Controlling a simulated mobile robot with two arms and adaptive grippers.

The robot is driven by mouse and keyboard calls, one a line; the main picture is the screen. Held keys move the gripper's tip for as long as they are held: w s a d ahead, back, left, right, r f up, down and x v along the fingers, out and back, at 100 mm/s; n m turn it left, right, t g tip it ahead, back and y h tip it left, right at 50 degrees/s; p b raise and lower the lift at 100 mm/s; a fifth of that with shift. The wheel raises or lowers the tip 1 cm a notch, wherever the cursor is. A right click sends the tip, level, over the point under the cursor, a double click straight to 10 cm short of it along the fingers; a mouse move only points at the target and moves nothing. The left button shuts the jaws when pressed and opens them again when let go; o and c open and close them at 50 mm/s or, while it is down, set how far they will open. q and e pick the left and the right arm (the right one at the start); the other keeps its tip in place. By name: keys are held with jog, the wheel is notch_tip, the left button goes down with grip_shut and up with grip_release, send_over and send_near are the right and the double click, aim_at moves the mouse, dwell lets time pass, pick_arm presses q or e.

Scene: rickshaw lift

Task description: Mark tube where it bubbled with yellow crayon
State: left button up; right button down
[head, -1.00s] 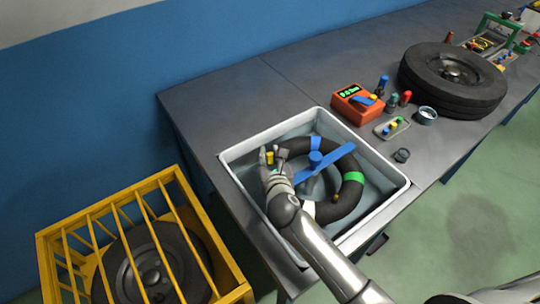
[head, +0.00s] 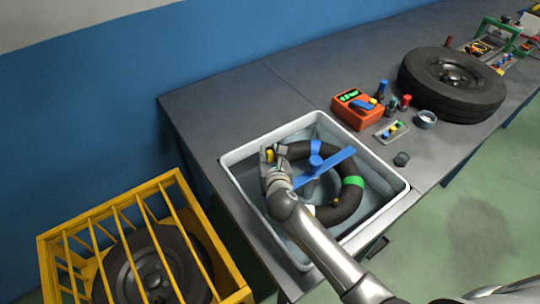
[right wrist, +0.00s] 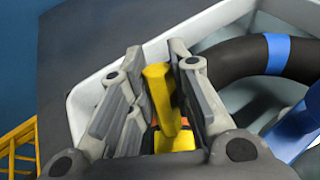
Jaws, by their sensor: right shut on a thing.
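The black tube (head: 346,204) lies in the pale basin (head: 232,160), with a blue band, a green band and a white patch on it. A blue bar (head: 333,159) lies across it. My right gripper (head: 272,155) is over the basin's left part, at the tube's upper left side. It is shut on the yellow crayon (right wrist: 160,96), which stands between its fingers in the right wrist view. The gripper hides that part of the tube, and I cannot tell whether the crayon touches it. My left gripper is not in view.
An orange gauge box (head: 357,110), a small tray of coloured pieces (head: 391,131) and a cup (head: 426,119) stand right of the basin. A wheel (head: 452,80) lies beyond them. A yellow cage (head: 118,212) holding another wheel stands at the lower left. The bench's back left is clear.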

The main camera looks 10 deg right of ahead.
jog(key=shift+s, duration=0.2)
jog(key=shift+s+a+f+p, duration=0.1)
jog(key=shift+s+a+p, duration=0.1)
jog(key=shift+s+p, duration=0.55)
jog(key=shift+s+b, duration=0.2)
jog(key=shift+b, duration=0.1)
jog(key=shift+w, duration=0.2)
jog(key=shift+w+d+p, duration=0.1)
jog(key=shift+w+p, duration=0.2)
jog(key=shift+w, duration=0.1)
notch_tip(320, 180, up, 7)
jog(key=p, duration=0.8)
dwell(0.8)
